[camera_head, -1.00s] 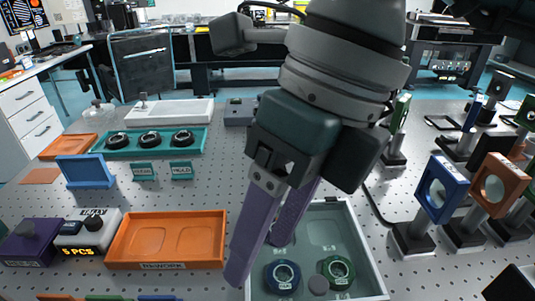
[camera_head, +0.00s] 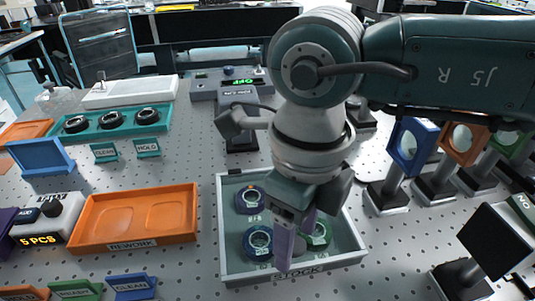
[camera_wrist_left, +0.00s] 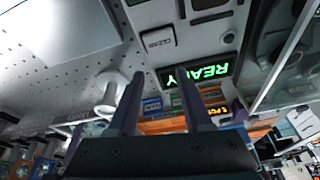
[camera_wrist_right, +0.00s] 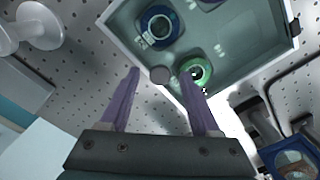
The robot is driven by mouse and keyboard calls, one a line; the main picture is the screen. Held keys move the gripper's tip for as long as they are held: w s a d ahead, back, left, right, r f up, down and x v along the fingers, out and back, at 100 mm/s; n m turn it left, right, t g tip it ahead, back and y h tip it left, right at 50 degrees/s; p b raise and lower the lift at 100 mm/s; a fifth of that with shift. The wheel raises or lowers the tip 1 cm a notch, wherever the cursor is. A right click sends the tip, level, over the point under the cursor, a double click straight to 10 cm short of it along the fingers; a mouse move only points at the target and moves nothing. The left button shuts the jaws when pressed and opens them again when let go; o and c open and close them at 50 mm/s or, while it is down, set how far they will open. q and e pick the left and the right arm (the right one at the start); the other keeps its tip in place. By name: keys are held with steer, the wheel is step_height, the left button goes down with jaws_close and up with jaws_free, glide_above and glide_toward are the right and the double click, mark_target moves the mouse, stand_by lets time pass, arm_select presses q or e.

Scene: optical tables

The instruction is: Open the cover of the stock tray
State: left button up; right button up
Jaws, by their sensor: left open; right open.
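The stock tray (camera_head: 243,278) is a grey, shallow box with a STOCK label on its front wall. Blue and green ringed optics (camera_head: 258,242) show inside it, seemingly under a clear cover whose edges I cannot make out. A small round grey knob (camera_wrist_right: 160,75) shows near the tray's front edge in the right wrist view. My right gripper (camera_head: 294,245) is open above the tray's front part, its fingertips on either side of the knob in that view; contact is unclear. My left gripper (camera_wrist_left: 160,74) is open and empty in the left wrist view, outside the head view.
An orange REWORK tray (camera_head: 120,245) stands left of the stock tray. A teal tray with black rings (camera_head: 150,117) is farther back. Blue and orange mounted optics (camera_head: 408,165) stand at the right. A dark square on a post (camera_head: 495,240) is at the front right.

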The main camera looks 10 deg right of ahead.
jaws_close()
stand_by(0.5)
stand_by(0.9)
